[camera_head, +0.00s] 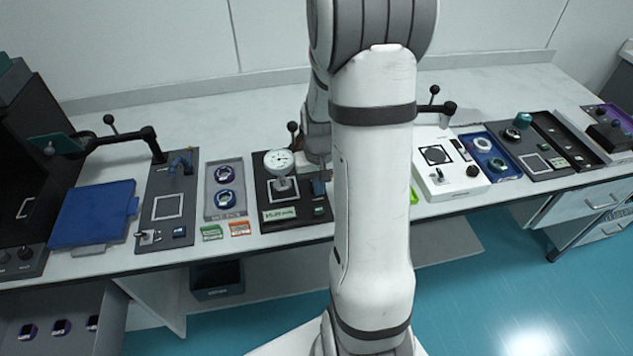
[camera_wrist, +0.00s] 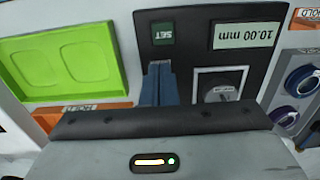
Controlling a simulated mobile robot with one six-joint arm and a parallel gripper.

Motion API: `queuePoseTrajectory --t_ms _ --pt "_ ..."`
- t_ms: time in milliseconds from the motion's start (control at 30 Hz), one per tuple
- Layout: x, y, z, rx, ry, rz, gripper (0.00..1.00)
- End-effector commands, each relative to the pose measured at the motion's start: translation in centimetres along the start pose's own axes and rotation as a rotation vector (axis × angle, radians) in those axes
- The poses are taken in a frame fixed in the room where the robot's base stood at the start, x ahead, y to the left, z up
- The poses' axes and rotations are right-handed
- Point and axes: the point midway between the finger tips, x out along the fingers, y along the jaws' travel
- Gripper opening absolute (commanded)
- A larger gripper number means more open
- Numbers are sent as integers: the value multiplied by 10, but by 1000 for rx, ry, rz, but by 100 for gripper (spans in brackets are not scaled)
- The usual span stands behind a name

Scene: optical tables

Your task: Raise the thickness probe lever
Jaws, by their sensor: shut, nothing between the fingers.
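The thickness gauge station is a black base plate (camera_head: 255,185) with a white round dial (camera_head: 278,160) on a stand. A black ball knob (camera_head: 293,127) shows just behind the dial; I cannot tell if it belongs to the probe lever. The display reads 10.00 mm and appears upside down in the wrist view (camera_wrist: 246,35), beside a SET button (camera_wrist: 163,32). My gripper (camera_wrist: 158,72) is shut and empty, its blue fingers over the black base between the SET button and a grey square plate (camera_wrist: 222,80). In the head view, my arm hides part of the station's right side.
A bright green tray (camera_wrist: 65,60) lies beside the base. A white instrument (camera_head: 455,185) stands to the right. The back strip of the bench (camera_head: 225,110) is clear.

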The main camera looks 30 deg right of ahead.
Motion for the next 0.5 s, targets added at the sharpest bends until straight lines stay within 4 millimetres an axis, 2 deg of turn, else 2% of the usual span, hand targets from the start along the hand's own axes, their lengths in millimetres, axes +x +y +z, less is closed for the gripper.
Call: queuePoseTrajectory --t_ms 500 --pt "0 0 -16 1 1 0 0"
